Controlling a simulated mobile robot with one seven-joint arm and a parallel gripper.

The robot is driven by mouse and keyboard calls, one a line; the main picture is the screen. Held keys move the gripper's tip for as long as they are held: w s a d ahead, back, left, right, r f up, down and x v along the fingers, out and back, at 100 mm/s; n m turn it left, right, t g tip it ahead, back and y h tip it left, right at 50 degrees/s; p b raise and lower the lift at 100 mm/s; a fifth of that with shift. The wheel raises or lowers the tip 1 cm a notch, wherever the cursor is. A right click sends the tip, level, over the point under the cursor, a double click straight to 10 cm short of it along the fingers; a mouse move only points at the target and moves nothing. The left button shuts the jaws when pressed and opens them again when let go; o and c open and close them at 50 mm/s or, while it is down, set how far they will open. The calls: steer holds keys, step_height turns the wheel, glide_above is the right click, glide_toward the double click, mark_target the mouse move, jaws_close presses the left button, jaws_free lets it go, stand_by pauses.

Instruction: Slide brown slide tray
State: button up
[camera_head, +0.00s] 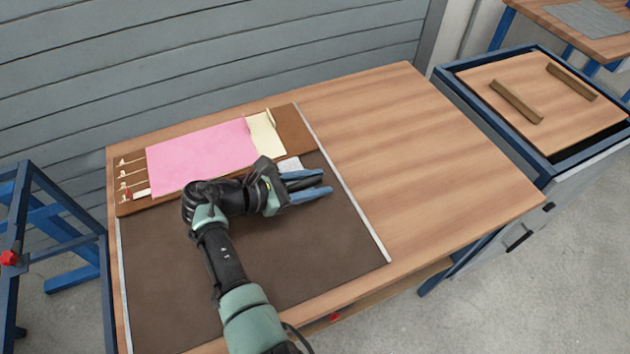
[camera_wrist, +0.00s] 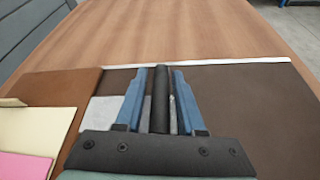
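A brown flat board (camera_head: 293,127), which I take as the brown slide tray, lies along the back left of the table; it also shows at the left in the wrist view (camera_wrist: 62,88). A pink sheet (camera_head: 200,155) and a cream sheet (camera_head: 265,134) lie on it. My gripper (camera_head: 328,182) is over the dark brown mat, in front of the board's right part. In the wrist view its blue fingers (camera_wrist: 158,68) flank a dark rod (camera_wrist: 160,98). Whether they grip the rod is unclear. My arm hides part of the board's front edge.
The dark brown mat (camera_head: 160,270) has pale strips along its sides. A light grey patch (camera_head: 290,164) lies beside my gripper. The wooden table's (camera_head: 430,160) right side is clear. A blue-framed cart (camera_head: 480,92) with two wooden bars stands at right, a blue frame (camera_head: 95,230) at left.

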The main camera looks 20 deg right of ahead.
steer(key=shift+o, duration=0.7)
steer(key=v, duration=1.3)
steer(key=shift+f+p, duration=0.1)
steer(key=shift+p, duration=0.3)
